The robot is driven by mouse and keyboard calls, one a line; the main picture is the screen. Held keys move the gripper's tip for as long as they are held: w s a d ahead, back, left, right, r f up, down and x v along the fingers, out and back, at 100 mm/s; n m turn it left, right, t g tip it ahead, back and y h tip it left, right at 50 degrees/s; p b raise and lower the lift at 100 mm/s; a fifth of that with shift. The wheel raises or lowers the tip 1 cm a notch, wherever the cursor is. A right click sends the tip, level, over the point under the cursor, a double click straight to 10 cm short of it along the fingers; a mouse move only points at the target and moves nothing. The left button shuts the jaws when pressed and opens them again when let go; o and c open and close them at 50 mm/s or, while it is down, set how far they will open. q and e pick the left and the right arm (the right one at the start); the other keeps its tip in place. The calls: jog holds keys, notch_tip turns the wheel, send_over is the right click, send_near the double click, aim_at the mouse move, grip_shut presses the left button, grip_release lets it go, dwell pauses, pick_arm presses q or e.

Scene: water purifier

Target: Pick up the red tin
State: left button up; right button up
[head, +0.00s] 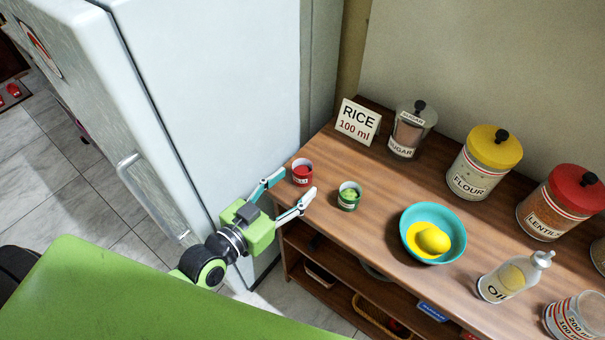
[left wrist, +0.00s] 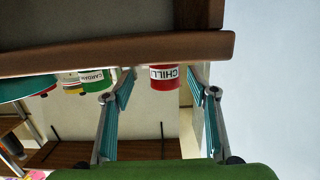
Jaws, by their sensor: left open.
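The red tin (head: 302,174) stands upright near the left end of the wooden counter. In the left wrist view the red tin (left wrist: 165,78) carries a white label reading "CHILL" and shows between my two fingers; that picture is turned upside down. My left gripper (head: 287,192) is open at the counter's left edge, its fingers pointing toward the tin. The fingers appear to be on either side of the line to the tin. I cannot tell whether they touch it. My right gripper is in neither view.
A green tin (head: 349,196) stands just right of the red one. A teal bowl (head: 433,234) with a lemon, an oil bottle (head: 510,278) and large jars fill the counter's right. A rice sign (head: 358,122) stands behind. The fridge (head: 215,80) is close on the left.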

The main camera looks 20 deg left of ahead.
aim_at(296, 180)
pick_arm(q)
jog(key=shift+w+f+b, duration=0.2)
jog(key=shift+w+b, duration=0.1)
jog(key=shift+w, duration=0.1)
jog(key=b+x, duration=0.1)
jog(key=x, duration=0.2)
jog(key=shift+w+a+f+b, duration=0.1)
jog(key=shift+w+b, duration=0.3)
jog(key=shift+w, duration=0.35)
jog(key=c, duration=1.1)
